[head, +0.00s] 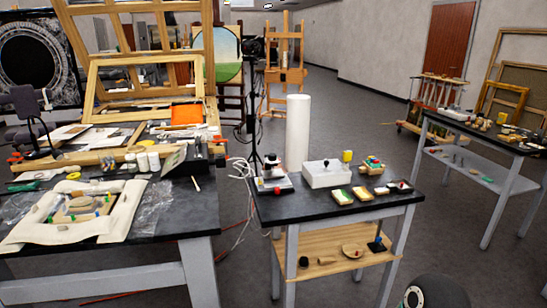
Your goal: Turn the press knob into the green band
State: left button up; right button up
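I cannot make out for sure which thing is the press knob, and no green band can be told at this size. A white box (327,175) with a small dark knob (326,161) on top stands on the small dark table in the middle. A small device (271,178) with a dark upper part stands on the same table, left of the box. On the large left table a fragment (80,207) lies on pale padding (115,232), with small blue and green pieces around it. Neither of my grippers is in view.
A tall white cylinder (298,135) stands behind the white box. A wooden shelf (330,246) is below. The left table (180,215) is crowded. Floor (455,215) is open between the middle and right tables.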

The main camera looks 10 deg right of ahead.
aim_at(272, 156)
jog(key=z, duration=0.05)
jog(key=i, duration=1)
jog(key=u, duration=0.05)
